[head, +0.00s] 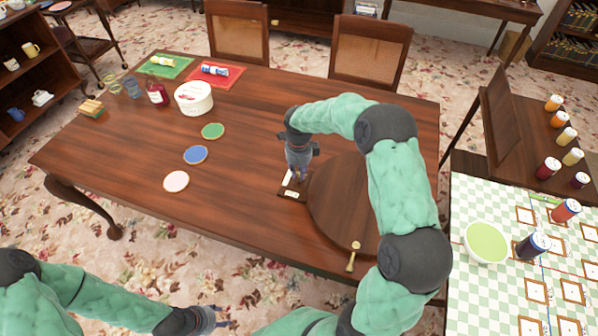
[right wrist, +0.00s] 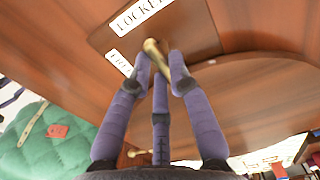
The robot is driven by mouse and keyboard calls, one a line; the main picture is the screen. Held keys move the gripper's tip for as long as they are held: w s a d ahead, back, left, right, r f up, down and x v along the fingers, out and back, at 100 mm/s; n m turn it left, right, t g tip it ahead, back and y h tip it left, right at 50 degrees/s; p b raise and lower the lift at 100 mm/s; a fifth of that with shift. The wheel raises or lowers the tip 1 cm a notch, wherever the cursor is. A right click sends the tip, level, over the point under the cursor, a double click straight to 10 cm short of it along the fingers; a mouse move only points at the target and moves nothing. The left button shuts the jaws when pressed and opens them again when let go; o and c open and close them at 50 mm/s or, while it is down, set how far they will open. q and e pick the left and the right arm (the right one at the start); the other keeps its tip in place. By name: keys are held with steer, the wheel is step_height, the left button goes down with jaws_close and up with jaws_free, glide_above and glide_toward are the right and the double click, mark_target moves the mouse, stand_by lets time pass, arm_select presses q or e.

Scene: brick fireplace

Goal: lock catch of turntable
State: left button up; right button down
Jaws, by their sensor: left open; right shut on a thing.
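The round wooden turntable (head: 330,205) sits on the dark wooden table, with a brass handle (head: 353,256) near its front edge. A small dark plate (head: 292,195) lies beside the turntable's left edge. In the right wrist view the plate (right wrist: 200,38) bears a white label reading LOCKED (right wrist: 140,14) and a second, partly hidden label (right wrist: 118,62). My right gripper (head: 297,172) reaches down over the plate, its fingers shut on the brass catch (right wrist: 152,47). The catch's end shows between the two labels; its exact setting is unclear. My left gripper (head: 222,322) is open and empty, low in front of the table.
Coasters (head: 195,155), a white tub (head: 193,98), a red bottle (head: 157,94) and glasses stand on the left of the table (head: 110,150). Two chairs are behind it. A checkered table (head: 460,285) with a green bowl (head: 486,241) is at right. The table's front middle is clear.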

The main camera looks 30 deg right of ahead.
mark_target(299, 174)
stand_by(0.3)
steer(key=c, duration=1.1)
jaws_free()
steer(key=shift+c, duration=0.2)
step_height(299, 174, up, 12)
